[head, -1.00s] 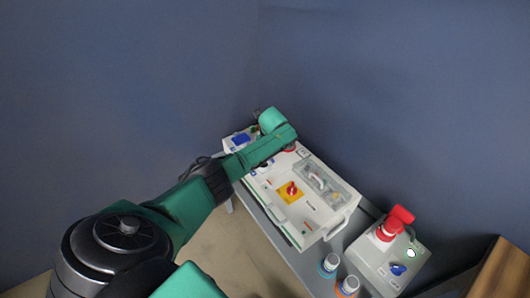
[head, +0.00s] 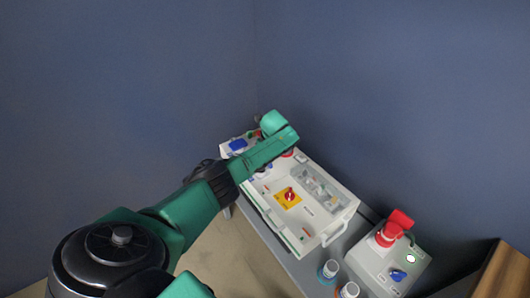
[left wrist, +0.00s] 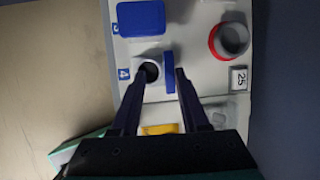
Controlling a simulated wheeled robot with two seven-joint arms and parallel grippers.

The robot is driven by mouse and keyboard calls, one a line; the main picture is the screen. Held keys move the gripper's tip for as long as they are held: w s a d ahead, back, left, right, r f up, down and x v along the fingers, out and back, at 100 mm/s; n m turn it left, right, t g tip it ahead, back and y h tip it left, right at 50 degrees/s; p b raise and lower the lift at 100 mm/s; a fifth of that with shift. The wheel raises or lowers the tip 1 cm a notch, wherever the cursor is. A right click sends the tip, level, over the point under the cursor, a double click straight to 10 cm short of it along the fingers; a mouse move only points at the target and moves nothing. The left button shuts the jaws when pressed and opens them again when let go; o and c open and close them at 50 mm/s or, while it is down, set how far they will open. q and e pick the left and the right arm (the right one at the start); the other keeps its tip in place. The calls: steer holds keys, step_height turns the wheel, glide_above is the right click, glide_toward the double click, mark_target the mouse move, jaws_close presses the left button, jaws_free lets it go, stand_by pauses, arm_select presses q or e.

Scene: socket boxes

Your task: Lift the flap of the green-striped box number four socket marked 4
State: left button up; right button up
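The socket marked 4 (left wrist: 148,72) is on the pale box face in the left wrist view, beside its blue "4" label (left wrist: 124,74). Its blue flap (left wrist: 169,73) stands up from the face, seen nearly edge-on, with the dark socket hole open to its left. My left gripper (left wrist: 165,76) is open, with one finger in front of the hole and the other just right of the flap. Whether either finger touches the flap is unclear. In the head view my left arm hides this socket on the white green-striped box (head: 322,221). My right gripper is out of view.
Another socket with a closed blue flap (left wrist: 140,18) and a red-ringed round socket (left wrist: 230,40) are close by. The box carries a red knob on yellow (head: 289,196). A grey box with a red plug (head: 391,231) and two bottles (head: 328,270) stand at the right.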

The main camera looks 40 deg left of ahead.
arm_select(q)
steer(key=p+v, duration=0.2)
steer(key=v, duration=1.2)
steer(key=shift+r, duration=0.25)
steer(key=shift+d, duration=0.15)
